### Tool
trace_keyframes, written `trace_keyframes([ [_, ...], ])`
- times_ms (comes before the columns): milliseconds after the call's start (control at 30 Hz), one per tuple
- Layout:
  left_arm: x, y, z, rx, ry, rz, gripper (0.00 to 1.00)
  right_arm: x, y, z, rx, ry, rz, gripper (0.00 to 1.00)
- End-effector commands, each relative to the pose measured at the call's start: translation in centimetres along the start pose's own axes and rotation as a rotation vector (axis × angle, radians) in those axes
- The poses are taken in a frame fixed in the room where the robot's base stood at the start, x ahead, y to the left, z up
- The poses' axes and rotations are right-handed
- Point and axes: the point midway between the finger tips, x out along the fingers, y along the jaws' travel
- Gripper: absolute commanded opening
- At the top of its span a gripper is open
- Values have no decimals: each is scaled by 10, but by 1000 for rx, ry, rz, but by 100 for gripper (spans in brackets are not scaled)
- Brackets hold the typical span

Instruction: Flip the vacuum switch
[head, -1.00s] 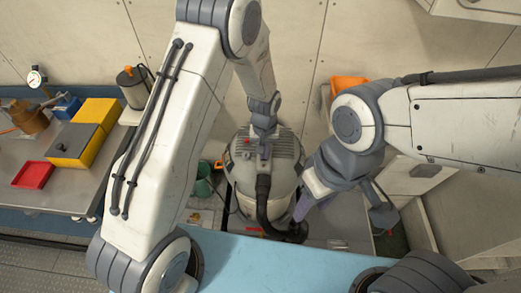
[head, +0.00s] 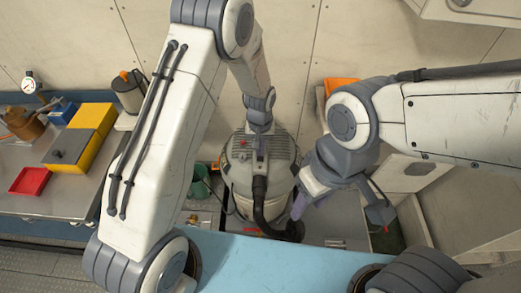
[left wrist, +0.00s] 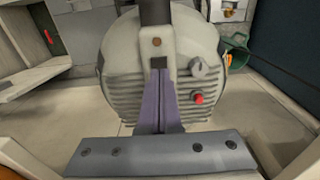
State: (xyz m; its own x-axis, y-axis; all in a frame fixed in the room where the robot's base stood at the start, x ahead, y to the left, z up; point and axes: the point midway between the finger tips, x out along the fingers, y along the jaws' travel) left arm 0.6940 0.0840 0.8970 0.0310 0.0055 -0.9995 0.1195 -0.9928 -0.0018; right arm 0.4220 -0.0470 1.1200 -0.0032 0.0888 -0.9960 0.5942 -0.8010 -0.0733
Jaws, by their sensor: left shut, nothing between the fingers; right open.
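The vacuum (head: 243,178) is a grey, rounded canister with a ribbed top and a dark hose, standing on the floor beyond the blue surface. It fills the upper middle of the left wrist view (left wrist: 115,65). Its top carries a red button (left wrist: 198,98), a grey knob (left wrist: 199,69) and a small dark rectangle (left wrist: 158,62); which one is the switch is unclear. My left gripper (left wrist: 160,72) is shut and empty, its purple fingertips over the top by the dark rectangle. Contact cannot be told. My right gripper (head: 297,207) is open beside the vacuum, near the hose end.
A workbench on the left holds a yellow and grey box (head: 85,135), a red tray (head: 30,181) and a dark canister (head: 129,92). A green container (head: 200,180) stands left of the vacuum. An orange item (head: 341,85) is behind. The blue surface (head: 270,255) lies in front.

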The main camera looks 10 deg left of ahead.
Motion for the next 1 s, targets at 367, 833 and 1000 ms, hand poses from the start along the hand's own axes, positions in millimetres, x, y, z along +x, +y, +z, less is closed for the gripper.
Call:
trace_keyframes([
  [367,-90,2,3,2,3,1,0,-5,0,0,0,0,0,50],
  [833,-129,2,6,1,-6,-2,0,-1,0,0,0,1,0,50],
  [1000,-129,2,6,1,-5,-2,0,-1,0,0,0,1,0,50],
])
